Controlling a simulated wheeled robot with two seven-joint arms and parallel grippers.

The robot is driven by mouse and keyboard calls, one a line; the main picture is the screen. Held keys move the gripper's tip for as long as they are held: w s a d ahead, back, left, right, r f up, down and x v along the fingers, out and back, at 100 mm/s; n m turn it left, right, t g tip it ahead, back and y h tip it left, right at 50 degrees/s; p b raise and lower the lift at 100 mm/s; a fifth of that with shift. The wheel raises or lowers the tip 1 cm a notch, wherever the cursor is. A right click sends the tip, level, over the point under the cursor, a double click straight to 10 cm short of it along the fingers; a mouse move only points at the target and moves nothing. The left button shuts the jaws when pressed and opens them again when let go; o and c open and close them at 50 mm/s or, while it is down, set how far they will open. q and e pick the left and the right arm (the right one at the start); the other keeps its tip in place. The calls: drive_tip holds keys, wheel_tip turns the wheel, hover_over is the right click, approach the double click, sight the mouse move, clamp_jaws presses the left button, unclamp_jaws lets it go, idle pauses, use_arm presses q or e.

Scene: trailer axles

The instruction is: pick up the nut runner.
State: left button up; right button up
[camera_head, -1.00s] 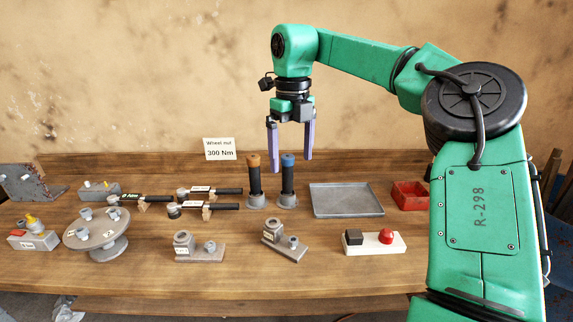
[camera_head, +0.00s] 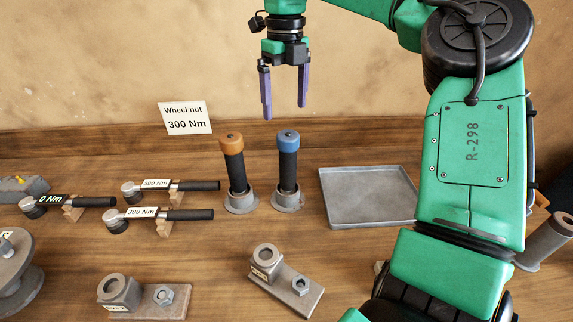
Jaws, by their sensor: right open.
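Two upright tools with black grips stand in grey round holders: one with an orange cap (camera_head: 233,160) and one with a blue cap (camera_head: 288,162). No label shows which is the nut runner. My right gripper (camera_head: 284,112) is open and empty, its two purple fingers pointing down. In the picture its fingertips are just above the blue cap, with a gap between; the depth between them is hard to tell. My left gripper is not in view.
Several torque wrenches, one marked 300 Nm (camera_head: 160,215), lie on stands at the left. A sign (camera_head: 185,118) reads "Wheel nut 300 Nm". A grey tray (camera_head: 368,195) is right of the tools. Two nut blocks (camera_head: 140,298) (camera_head: 287,281) sit in front.

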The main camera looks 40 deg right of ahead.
sight(288, 156)
drive_tip(key=shift+s+a+f, duration=0.1)
drive_tip(key=shift+f, duration=0.3)
drive_tip(key=f+p, duration=0.1)
drive_tip(key=f, duration=0.3)
drive_tip(key=f+p, duration=0.1)
drive_tip(key=f, duration=0.4)
drive_tip(key=f+p, duration=0.1)
drive_tip(key=f, duration=0.3)
drive_tip(key=shift+s+d+f, duration=0.2)
drive_tip(key=shift+s+f, duration=0.05)
drive_tip(key=shift+f, duration=0.25)
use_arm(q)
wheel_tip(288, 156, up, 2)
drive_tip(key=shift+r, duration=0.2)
use_arm(e)
drive_tip(key=shift+w+r, duration=0.1)
drive_tip(key=shift+r, duration=0.05)
clamp_jaws()
